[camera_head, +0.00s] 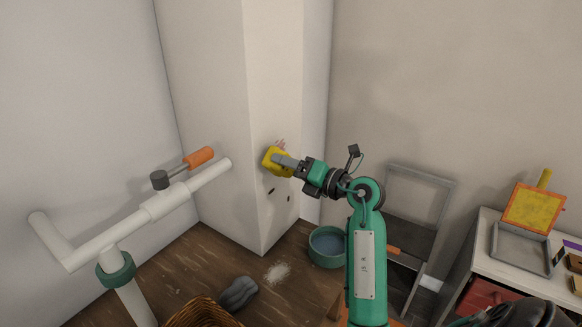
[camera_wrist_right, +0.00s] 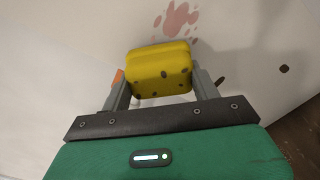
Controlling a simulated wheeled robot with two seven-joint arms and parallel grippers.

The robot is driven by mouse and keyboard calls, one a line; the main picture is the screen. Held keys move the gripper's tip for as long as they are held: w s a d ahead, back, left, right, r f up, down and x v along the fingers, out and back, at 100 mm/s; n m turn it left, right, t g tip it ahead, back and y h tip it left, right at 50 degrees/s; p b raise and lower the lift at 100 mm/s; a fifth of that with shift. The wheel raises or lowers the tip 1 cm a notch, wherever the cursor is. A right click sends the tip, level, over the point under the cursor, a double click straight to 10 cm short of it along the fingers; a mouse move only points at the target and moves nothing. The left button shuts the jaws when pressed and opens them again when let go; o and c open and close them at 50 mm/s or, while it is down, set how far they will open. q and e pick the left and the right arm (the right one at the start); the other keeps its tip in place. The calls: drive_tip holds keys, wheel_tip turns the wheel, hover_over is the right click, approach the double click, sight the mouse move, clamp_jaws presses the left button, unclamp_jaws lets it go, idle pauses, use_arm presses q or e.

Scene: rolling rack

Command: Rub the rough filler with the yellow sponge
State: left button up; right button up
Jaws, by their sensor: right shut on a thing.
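The yellow sponge (camera_head: 270,158) is held in my right gripper (camera_head: 284,161) at the pale wall column. It also shows between the two grey fingers in the right wrist view (camera_wrist_right: 160,70), with dark pores on its face. My right gripper (camera_wrist_right: 160,92) is shut on it. A rough pinkish-red patch, which looks like the filler (camera_wrist_right: 176,20), is on the wall just beyond the sponge. In the head view this patch (camera_head: 281,143) shows just above the sponge, partly hidden. I cannot tell whether the sponge touches the wall. My left gripper is not in view.
Dark marks (camera_head: 271,190) dot the column below the sponge. A teal bucket (camera_head: 327,262), white debris (camera_head: 277,272) and a grey lump (camera_head: 238,292) are on the floor. A white pole (camera_head: 140,222) with an orange-handled tool stands left. A cabinet (camera_head: 489,235) stands right.

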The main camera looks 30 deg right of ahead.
drive_tip(key=shift+w+a, duration=0.2)
drive_tip(key=shift+w, duration=0.35)
